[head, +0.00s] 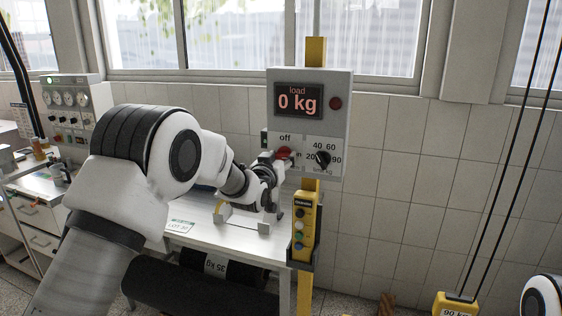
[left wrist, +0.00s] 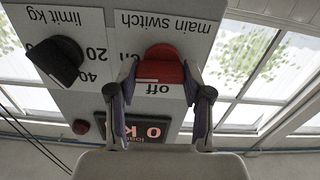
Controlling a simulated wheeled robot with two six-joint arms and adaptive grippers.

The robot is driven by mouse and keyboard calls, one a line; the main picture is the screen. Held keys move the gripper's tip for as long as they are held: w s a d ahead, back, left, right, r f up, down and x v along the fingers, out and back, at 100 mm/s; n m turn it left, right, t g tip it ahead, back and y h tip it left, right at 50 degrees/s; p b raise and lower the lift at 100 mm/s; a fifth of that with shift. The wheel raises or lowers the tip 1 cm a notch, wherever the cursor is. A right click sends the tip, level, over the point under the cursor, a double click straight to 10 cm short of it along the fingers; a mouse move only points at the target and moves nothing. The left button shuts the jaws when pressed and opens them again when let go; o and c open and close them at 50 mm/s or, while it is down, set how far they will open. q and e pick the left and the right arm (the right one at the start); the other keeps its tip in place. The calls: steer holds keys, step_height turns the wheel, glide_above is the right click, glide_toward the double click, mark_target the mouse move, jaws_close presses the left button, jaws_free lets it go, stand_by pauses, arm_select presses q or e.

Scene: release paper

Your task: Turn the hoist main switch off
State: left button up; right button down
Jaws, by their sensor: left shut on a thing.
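The red main switch knob (head: 284,152) is on the grey hoist control box (head: 340,90), under the "off" label. My left gripper (head: 281,160) reaches it from the left and front. In the left wrist view, which shows the panel upside down, the two fingers of my left gripper (left wrist: 161,78) sit on either side of the red knob (left wrist: 163,62) and are shut on it. A pale mark shows on the knob's edge near the "off" label. The display reads "load 0 kg". My right gripper is out of view.
The black limit knob (head: 323,159) is right beside the switch; it also shows in the left wrist view (left wrist: 55,60). A yellow pendant with buttons (head: 305,225) hangs below the box. A white table (head: 190,235) stands behind my left arm. A yellow weight block (head: 455,305) hangs at lower right.

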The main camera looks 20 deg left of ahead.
arm_select(q)
steer(key=n+b, duration=0.6)
steer(key=n, duration=0.1)
steer(key=shift+f+b, duration=0.1)
steer(key=shift+b, duration=0.2)
steer(key=n+b, duration=0.2)
steer(key=n, duration=0.2)
steer(key=shift+a+n, duration=0.1)
steer(key=shift+n, duration=0.3)
steer(key=n+b, duration=0.1)
steer(key=n, duration=0.4)
steer(key=shift+n, duration=0.3)
steer(key=o, duration=1.2)
steer(key=shift+a, duration=0.1)
steer(key=shift+c, duration=0.2)
steer(key=shift+s, duration=0.1)
